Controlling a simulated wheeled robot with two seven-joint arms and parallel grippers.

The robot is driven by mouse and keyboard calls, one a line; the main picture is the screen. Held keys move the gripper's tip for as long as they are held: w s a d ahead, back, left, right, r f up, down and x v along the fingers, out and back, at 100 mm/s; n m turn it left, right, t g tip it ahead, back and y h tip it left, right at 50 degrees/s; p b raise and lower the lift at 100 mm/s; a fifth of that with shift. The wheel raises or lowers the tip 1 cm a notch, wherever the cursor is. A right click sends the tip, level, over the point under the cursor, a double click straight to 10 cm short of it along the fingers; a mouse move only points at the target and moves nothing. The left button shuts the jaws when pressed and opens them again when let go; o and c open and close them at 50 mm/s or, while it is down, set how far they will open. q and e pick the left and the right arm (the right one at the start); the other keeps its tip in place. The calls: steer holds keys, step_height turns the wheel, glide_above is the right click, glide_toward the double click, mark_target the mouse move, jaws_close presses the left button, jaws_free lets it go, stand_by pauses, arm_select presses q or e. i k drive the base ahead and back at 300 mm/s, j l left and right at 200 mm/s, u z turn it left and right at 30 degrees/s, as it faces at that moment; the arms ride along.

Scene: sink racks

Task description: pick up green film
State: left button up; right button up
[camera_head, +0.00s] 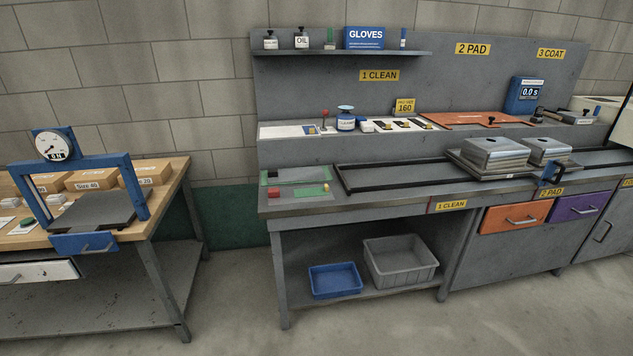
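At the left end of the grey workbench (345,197), a flat grey-and-green sheet (297,175) lies toward the back. In front of it a small flat green strip (309,191) lies beside a red block (274,192) on a grey plate. I cannot tell for sure which green piece is the film. Neither of my grippers is in view.
A black rail frame (345,180) starts right of the green pieces and carries metal boxes (493,150). A raised shelf behind holds a blue-capped jar (345,122) and an orange mat (470,119). A wooden table (165,185) stands left, with floor between.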

mark_target(303, 193)
steer(key=i+u, duration=0.1)
steer(key=i, duration=0.6)
steer(key=i+l+u, duration=0.1)
steer(key=i, duration=0.6)
steer(key=i+l, duration=0.2)
steer(key=i, duration=0.5)
steer(key=j+u, duration=0.05)
